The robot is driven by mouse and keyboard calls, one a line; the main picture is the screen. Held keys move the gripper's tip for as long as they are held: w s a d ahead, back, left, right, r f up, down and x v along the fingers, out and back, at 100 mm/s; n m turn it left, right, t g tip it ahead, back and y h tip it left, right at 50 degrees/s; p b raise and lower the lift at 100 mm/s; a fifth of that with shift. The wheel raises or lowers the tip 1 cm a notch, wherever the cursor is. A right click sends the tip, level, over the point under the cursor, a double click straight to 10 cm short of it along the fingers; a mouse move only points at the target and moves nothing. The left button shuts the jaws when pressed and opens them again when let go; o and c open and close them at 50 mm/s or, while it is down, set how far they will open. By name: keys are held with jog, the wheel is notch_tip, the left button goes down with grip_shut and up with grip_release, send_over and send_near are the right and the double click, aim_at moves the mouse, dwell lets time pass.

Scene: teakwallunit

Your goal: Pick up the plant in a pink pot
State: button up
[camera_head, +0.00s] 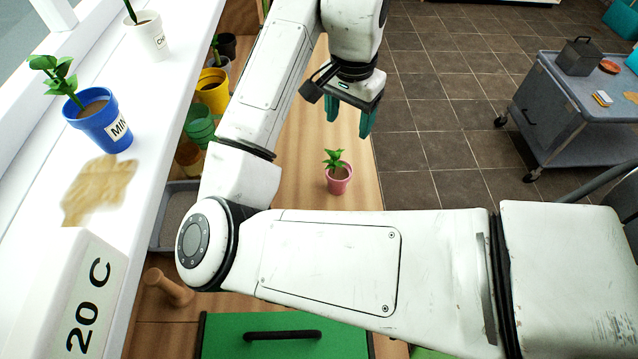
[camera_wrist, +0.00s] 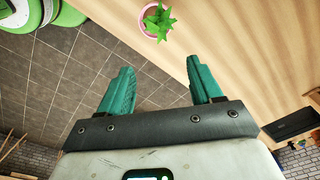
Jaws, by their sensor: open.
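The plant in a pink pot (camera_head: 338,180) stands upright on the wooden surface (camera_head: 297,185) in the head view. Its green leaves rise above the rim. My gripper (camera_head: 350,118) is open and empty, above and a little beyond the plant in that view. In the wrist view, the pink pot (camera_wrist: 145,22) and its green leaves (camera_wrist: 159,20) show at the top, past the fingertips. The two teal fingers (camera_wrist: 160,88) are spread apart with nothing between them. The plant is apart from my gripper.
A white ledge at left holds a blue pot (camera_head: 99,121) and a white pot (camera_head: 147,37). Green and yellow pots (camera_head: 212,90) stand below it, near a grey tray (camera_head: 178,215). A green box lid (camera_head: 283,343) lies in front. A grey cart (camera_head: 572,105) stands at right.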

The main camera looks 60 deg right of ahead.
aim_at(336, 160)
jog(key=shift+w+a+f, duration=0.1)
jog(key=shift+w+a, duration=0.05)
jog(key=shift+a, duration=0.5)
jog(key=shift+a+f+y, duration=0.2)
jog(key=shift+a+y, duration=0.05)
jog(key=shift+y, duration=0.05)
notch_tip(336, 160, down, 5)
jog(key=shift+w+f+b, duration=0.1)
jog(key=shift+b, duration=0.2)
jog(key=shift+w+a+f+p, duration=0.15)
jog(key=shift+f+p, duration=0.3)
jog(key=shift+f, duration=2.15)
grip_shut()
